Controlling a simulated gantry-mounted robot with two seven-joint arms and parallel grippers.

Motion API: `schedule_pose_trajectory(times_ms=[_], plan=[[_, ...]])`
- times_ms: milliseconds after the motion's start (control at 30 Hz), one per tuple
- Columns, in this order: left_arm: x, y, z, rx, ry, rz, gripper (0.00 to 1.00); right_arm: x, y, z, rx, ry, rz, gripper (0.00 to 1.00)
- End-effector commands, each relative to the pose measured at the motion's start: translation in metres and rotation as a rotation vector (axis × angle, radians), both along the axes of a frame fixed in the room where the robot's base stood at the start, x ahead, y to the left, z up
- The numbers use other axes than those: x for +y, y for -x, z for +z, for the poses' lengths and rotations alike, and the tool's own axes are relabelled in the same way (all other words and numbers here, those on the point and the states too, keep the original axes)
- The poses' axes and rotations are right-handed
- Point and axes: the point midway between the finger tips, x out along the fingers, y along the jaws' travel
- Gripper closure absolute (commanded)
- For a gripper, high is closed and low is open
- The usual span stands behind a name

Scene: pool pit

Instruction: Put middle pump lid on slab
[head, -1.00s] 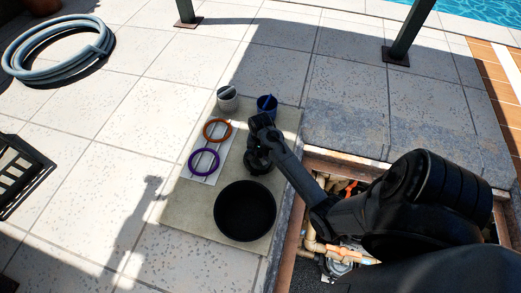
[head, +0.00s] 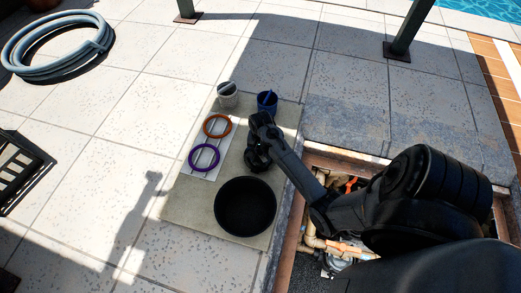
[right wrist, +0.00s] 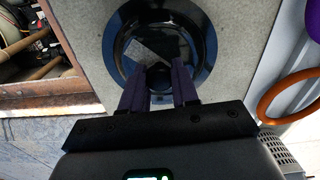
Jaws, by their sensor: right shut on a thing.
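My right gripper (head: 258,160) is over the slab (head: 190,205), beside the open pit. In the right wrist view its two fingers (right wrist: 160,80) are closed on the knob of a dark, glossy round pump lid (right wrist: 208,45). The lid lies flat, over the slab (right wrist: 232,60); whether it touches the slab cannot be told. In the head view my gripper mostly hides the lid. My left gripper is not in view.
A black round bowl (head: 245,207) stands on the slab's near part. Purple (head: 204,147) and orange (head: 217,116) rings lie on a white sheet to the left. The open pit (head: 340,185) holds pipes.

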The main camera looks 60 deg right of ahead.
Motion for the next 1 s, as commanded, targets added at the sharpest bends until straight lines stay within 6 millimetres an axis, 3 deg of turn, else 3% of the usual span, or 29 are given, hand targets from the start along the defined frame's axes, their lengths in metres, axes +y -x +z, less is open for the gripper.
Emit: schedule_pose_trajectory(times_ms=[600,633,800,1000], plan=[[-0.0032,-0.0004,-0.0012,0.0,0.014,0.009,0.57,0.0,-0.0004,-0.0093,-0.001,0.0,0.0,1.0],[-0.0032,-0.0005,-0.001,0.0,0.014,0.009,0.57,0.0,-0.0004,-0.0091,-0.001,0.001,0.0,0.68],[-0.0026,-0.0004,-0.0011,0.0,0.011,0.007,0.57,0.0001,-0.0003,-0.009,-0.001,0.0,0.0,0.42],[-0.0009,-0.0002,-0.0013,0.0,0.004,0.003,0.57,0.0001,-0.0002,-0.0091,0.0,0.0,0.0,0.41]])
